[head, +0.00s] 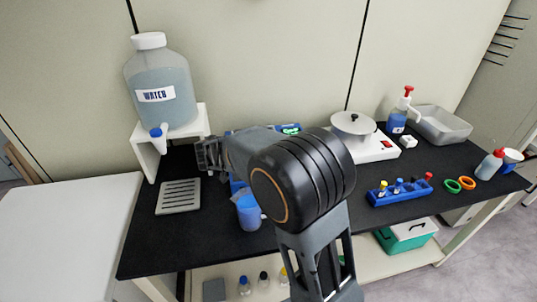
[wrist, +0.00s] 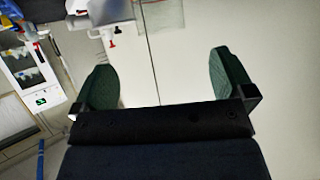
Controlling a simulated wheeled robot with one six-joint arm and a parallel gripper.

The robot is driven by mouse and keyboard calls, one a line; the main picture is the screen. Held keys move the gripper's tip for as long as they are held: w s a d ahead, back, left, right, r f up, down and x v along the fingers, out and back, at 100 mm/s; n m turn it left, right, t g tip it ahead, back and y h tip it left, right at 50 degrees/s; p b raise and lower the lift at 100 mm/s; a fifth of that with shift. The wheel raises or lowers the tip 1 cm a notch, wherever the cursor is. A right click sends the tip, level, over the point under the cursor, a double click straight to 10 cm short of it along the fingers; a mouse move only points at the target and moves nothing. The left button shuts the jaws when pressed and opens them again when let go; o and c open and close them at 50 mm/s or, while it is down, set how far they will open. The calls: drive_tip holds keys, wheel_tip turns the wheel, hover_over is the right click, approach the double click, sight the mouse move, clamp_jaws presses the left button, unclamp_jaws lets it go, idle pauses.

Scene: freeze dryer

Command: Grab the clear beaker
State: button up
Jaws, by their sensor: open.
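I cannot make out a clear beaker for certain in either view. A blue translucent cup (head: 248,212) stands on the black bench, partly hidden by my arm, and a pale shape at its rim is too small to tell. My gripper (head: 208,153) is above the bench, beside the water jug's white stand. In the wrist view my gripper (wrist: 160,65) has its two green finger pads wide apart, with nothing between them and a pale wall behind.
A water jug (head: 163,90) on a white stand (head: 191,128) is at the left. A grey slotted tray (head: 178,197) lies on the bench (head: 150,245). A hotplate (head: 372,147), blue tube rack (head: 400,192) and metal tray (head: 442,125) are at the right. My arm hides the middle.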

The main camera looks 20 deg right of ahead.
drive_tip(key=shift+p+x, duration=1.45)
drive_tip(key=shift+x, duration=4.15)
drive_tip(key=shift+d+r, duration=0.1)
drive_tip(key=shift+r, duration=0.05)
drive_tip(key=c, duration=1.1)
